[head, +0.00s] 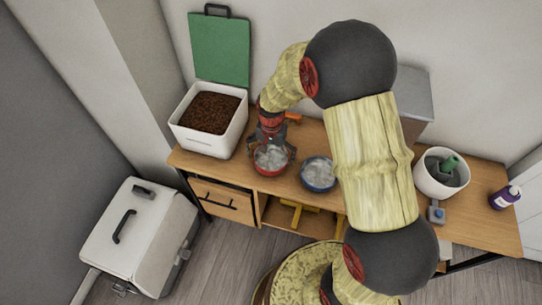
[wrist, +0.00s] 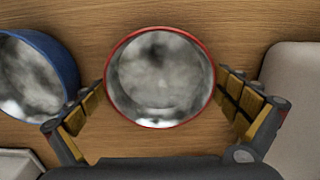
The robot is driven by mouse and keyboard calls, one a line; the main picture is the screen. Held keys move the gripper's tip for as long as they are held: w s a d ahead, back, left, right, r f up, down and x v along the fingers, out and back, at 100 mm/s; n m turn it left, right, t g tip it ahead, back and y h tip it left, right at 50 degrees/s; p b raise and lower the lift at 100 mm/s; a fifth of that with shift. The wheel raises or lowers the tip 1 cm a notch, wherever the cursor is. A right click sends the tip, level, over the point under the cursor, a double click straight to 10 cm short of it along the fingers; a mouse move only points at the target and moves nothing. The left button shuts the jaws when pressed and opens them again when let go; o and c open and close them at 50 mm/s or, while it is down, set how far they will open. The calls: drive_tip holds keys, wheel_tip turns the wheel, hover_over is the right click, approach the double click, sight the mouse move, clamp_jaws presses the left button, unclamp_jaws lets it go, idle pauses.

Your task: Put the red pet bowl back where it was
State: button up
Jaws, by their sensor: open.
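The red pet bowl (head: 270,160) stands upright on the wooden counter, beside a blue bowl. In the wrist view the red bowl (wrist: 160,33) shows its red rim and a grey, mottled inside. My gripper (head: 271,150) is over the red bowl from above. In the wrist view my gripper (wrist: 168,105) is open, with one finger on each side of the bowl. Whether the fingers touch the bowl's wall I cannot tell.
The blue bowl (head: 319,174) stands close on the right; the wrist view shows it at left (wrist: 68,62). A white bin of brown kibble (head: 211,118) stands to the left. A white bucket (head: 440,178) and purple bottle (head: 504,197) stand at right.

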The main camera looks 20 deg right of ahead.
drive_tip(key=shift+r, duration=0.1)
wheel_tip(320, 180, up, 12)
drive_tip(key=p, duration=0.4)
wheel_tip(320, 180, up, 15)
drive_tip(key=n+t, duration=0.3)
hover_over(271, 161)
drive_tip(key=s, duration=0.8)
drive_tip(key=s+r+n+t, duration=0.1)
drive_tip(key=s+r+n, duration=0.1)
drive_tip(key=s+r, duration=0.2)
drive_tip(key=s+r+n+t, duration=0.1)
drive_tip(key=s+r+n, duration=0.1)
drive_tip(key=s, duration=0.8)
drive_tip(key=shift+r+t, duration=0.3)
drive_tip(key=shift+r, duration=0.6)
drive_tip(key=shift+c, duration=0.3)
